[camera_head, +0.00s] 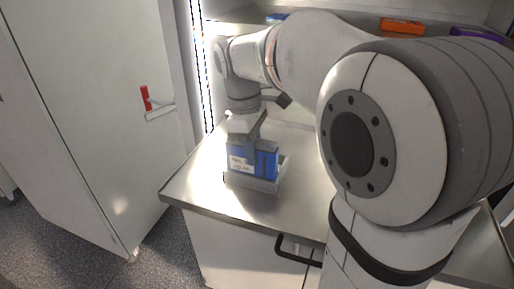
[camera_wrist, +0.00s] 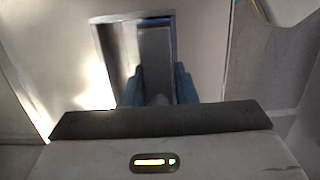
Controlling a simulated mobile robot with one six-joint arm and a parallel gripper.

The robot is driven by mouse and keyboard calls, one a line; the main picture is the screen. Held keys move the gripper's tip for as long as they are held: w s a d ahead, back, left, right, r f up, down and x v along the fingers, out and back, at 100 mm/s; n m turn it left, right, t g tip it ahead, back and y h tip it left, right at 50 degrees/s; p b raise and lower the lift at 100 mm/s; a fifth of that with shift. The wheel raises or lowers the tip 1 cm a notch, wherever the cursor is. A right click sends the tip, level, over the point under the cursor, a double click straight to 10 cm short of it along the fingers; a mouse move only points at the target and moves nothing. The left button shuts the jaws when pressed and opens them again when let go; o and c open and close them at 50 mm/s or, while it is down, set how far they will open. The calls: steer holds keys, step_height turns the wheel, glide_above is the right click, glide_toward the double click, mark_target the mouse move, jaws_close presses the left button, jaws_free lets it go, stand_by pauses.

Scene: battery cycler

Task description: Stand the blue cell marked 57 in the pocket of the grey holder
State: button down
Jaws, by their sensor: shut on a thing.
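The blue cell (camera_head: 239,160) is upright, with a white label on its front; the marking is too small to read. The grey holder (camera_head: 252,184) is a low tray on the counter, directly beneath the cell. The cell's lower edge meets the holder's front rim in the picture; I cannot tell whether its bottom rests in the pocket. My gripper (camera_head: 250,143) points down and is shut on the cell from above. In the wrist view, my gripper's blue fingers (camera_wrist: 158,88) flank the cell's dark grey top (camera_wrist: 156,52), and the holder's shiny rim (camera_wrist: 104,48) shows around it.
The steel counter (camera_head: 200,178) has bare room left of the holder, up to its front edge. A black handle (camera_head: 298,252) is on the cabinet front below. An orange item (camera_head: 402,27) and a purple item (camera_head: 476,34) lie at the back. A tall white door (camera_head: 95,110) stands left.

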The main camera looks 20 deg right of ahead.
steer(key=shift+f, duration=0.2)
steer(key=shift+f+b, duration=0.3)
steer(key=shift+f, duration=0.05)
steer(key=shift+f, duration=0.3)
stand_by(0.6)
steer(key=c, duration=1.1)
jaws_free()
steer(key=r, duration=0.5)
steer(key=a+r, duration=0.1)
steer(key=r, duration=0.1)
steer(key=shift+w+r, duration=0.3)
steer(key=shift+r, duration=0.05)
